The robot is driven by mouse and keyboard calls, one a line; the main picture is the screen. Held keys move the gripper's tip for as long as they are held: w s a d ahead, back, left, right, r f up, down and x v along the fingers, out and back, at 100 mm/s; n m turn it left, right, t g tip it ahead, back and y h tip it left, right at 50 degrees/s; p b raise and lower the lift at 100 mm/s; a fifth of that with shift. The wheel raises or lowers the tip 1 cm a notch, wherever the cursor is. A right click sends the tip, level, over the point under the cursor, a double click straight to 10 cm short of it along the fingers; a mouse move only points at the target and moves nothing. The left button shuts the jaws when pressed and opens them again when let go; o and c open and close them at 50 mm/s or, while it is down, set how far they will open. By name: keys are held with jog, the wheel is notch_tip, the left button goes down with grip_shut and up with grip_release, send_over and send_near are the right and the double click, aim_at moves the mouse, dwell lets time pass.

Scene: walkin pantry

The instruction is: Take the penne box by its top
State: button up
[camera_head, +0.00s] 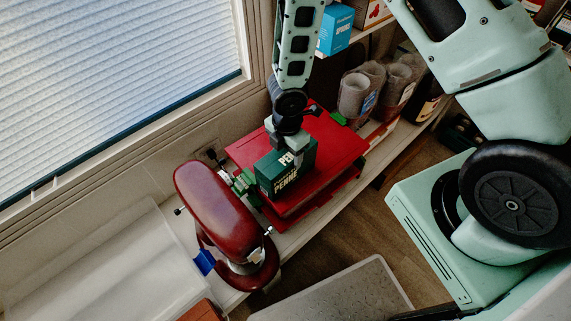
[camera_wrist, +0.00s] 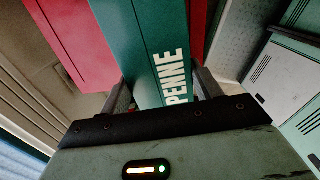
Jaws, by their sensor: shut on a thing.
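The penne box (camera_head: 283,179) is dark green with pale PENNE lettering. In the head view it is on or just above a red box-like thing (camera_head: 339,143); I cannot tell whether they touch. My gripper (camera_head: 288,150) comes down from above and is shut on the top of the penne box. In the wrist view the penne box (camera_wrist: 150,45) fills the middle, between the two fingers of my gripper (camera_wrist: 163,95). The box's underside is hidden.
A dark red stand mixer (camera_head: 213,205) stands close to the left of the penne box. Grey rolled or cup-like things (camera_head: 354,92) and a dark bottle (camera_head: 423,100) stand to the right. A blue box (camera_head: 336,29) is on a higher shelf. A window (camera_head: 110,75) is at the left.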

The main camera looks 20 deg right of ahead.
jog(key=shift+r+p, duration=2.85)
jog(key=shift+r, duration=0.2)
